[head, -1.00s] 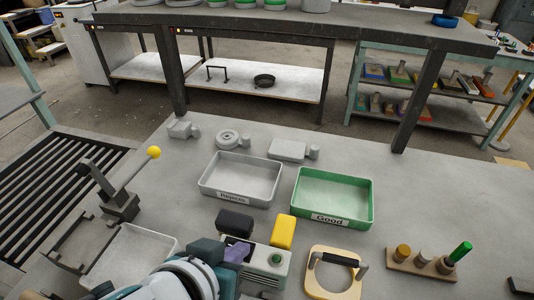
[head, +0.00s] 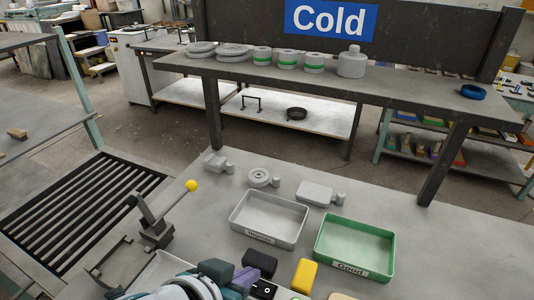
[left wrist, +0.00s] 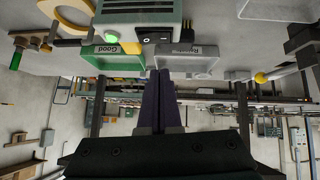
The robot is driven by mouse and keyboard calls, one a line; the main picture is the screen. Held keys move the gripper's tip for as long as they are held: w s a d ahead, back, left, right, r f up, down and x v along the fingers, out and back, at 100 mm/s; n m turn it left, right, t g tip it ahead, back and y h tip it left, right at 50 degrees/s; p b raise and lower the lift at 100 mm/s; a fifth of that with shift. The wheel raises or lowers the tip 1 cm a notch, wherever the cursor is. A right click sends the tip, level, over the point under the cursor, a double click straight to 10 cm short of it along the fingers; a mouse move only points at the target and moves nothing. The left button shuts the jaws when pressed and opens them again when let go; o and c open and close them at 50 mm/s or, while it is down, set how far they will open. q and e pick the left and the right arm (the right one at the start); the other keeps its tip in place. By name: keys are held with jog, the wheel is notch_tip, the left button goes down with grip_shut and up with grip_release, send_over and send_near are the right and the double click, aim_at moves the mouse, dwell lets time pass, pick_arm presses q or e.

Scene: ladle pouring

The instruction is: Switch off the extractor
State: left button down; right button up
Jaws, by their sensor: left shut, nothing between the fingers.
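A grey-green box (left wrist: 140,14) with a vent, a green round button (left wrist: 112,37) and a black rocker switch (left wrist: 154,38) fills the top of the left wrist view. In the head view the switch (head: 264,290) shows at the bottom edge, with most of the box cut off. I cannot read for sure which side of the rocker is pressed. My left gripper (head: 245,277) is shut and empty, its purple fingers just left of the switch in the head view. Its fingers (left wrist: 159,75) also show in the left wrist view, apart from the switch. My right gripper is not in view.
A black block (head: 260,262) and a yellow block (head: 304,276) stand close beside the box. The grey tray (head: 238,227) and green "Good" tray (head: 324,262) lie beyond. A yellow-knobbed lever (head: 170,213) stands at the left. A dark-framed shelf (head: 300,72) stands behind.

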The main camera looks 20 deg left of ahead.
pick_arm(q)
jog(key=p+v, duration=0.1)
jog(key=v, duration=0.8)
jog(key=shift+s, duration=0.3)
jog(key=shift+a+r, duration=0.1)
jog(key=b, duration=0.3)
jog(key=d+b, duration=0.1)
jog(key=b, duration=0.3)
jog(key=shift+d+r, duration=0.2)
jog(key=shift+d, duration=0.05)
jog(key=shift+w, duration=0.1)
